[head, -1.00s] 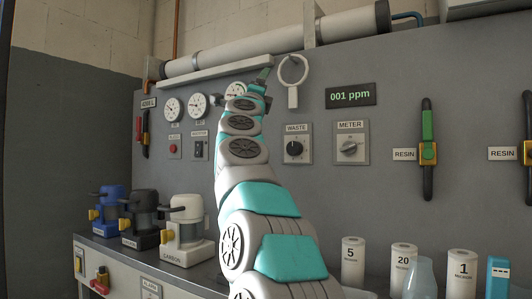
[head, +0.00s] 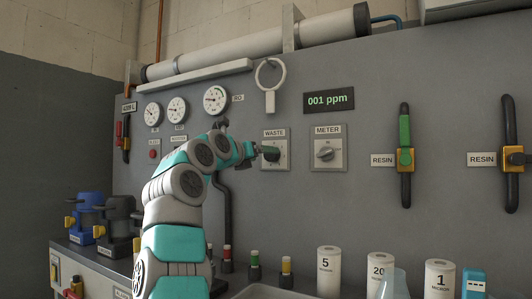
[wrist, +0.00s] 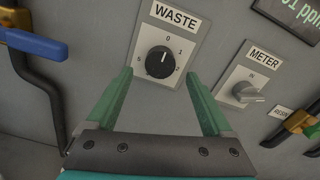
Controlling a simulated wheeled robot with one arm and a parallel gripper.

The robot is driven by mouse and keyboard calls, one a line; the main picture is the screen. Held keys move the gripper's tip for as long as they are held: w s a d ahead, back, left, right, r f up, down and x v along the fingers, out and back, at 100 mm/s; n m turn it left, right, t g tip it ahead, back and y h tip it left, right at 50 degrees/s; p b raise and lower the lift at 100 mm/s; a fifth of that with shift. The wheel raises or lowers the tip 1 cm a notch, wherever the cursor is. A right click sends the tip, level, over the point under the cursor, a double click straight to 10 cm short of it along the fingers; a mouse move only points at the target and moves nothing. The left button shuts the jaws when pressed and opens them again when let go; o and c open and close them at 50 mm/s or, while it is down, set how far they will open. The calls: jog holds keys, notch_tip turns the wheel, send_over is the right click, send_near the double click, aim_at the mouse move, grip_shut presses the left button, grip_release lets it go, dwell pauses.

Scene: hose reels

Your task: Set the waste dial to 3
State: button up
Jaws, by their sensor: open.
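The waste dial (wrist: 160,62) is a round black knob on a white plate under a WASTE label, and its white mark points up near the 0 in the wrist view. In the head view the waste plate (head: 282,160) is partly covered by my gripper (head: 268,152). My gripper (wrist: 156,95) is open in the wrist view, with one green finger on each side below the knob. Nothing is between the fingers, and they appear apart from the knob. The 3 on the dial cannot be made out.
The meter dial (head: 326,152), a grey knob, is just right of the waste plate. A ring handle (head: 269,100) hangs above it. Resin valves (head: 405,157) are further right. Bottles and cartridges (head: 328,272) stand on the bench below.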

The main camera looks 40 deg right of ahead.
aim_at(270, 155)
jog(key=shift+p+x, duration=0.75)
jog(key=shift+x, duration=1.4)
grip_shut()
